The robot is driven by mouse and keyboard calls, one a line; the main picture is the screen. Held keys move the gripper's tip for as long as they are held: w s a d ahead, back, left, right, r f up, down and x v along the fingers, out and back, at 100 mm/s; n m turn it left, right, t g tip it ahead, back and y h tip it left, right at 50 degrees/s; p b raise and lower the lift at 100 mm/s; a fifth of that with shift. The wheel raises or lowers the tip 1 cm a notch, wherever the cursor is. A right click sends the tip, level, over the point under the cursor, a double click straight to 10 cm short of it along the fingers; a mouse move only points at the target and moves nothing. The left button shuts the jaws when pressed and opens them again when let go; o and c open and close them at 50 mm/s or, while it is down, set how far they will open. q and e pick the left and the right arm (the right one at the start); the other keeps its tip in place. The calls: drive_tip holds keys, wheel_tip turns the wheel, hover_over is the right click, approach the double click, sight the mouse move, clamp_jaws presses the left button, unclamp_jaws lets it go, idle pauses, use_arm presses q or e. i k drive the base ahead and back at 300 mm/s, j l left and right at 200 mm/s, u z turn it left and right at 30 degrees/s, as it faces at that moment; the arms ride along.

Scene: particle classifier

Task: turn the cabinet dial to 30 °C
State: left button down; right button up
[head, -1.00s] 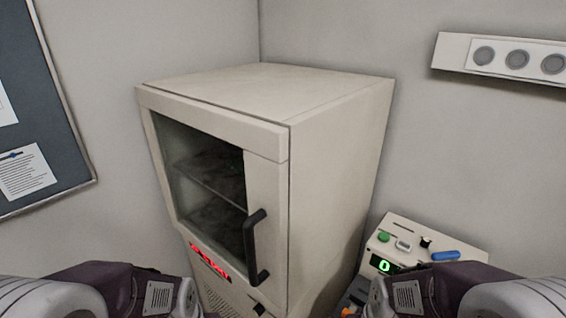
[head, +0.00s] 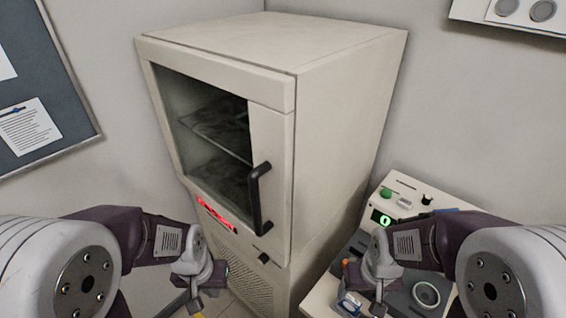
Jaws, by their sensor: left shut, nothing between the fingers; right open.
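The beige cabinet (head: 340,140) stands in the corner with its glass-windowed door shut and a black handle (head: 259,198). A red lit display (head: 215,213) sits low on its front; its digits are too blurred to read. A small black knob, the dial (head: 264,258), is to the right of and below the display; its pointer setting cannot be read. My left gripper (head: 196,306) is shut and empty, low in front of the cabinet, left of the dial and apart from it. My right gripper (head: 378,308) is open, over the bench at the right, clear of the cabinet.
A bench (head: 322,296) to the right carries a device (head: 405,195) with a green button and a green "0" display, and a grey unit with a round dish (head: 426,293). A notice board (head: 40,90) hangs at left. Space before the cabinet front is open.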

sight(263, 259)
drive_tip(key=j+u, duration=0.3)
drive_tip(key=u, duration=0.15)
drive_tip(key=j+u, duration=0.45)
drive_tip(key=i+l, duration=0.05)
drive_tip(key=l, duration=0.05)
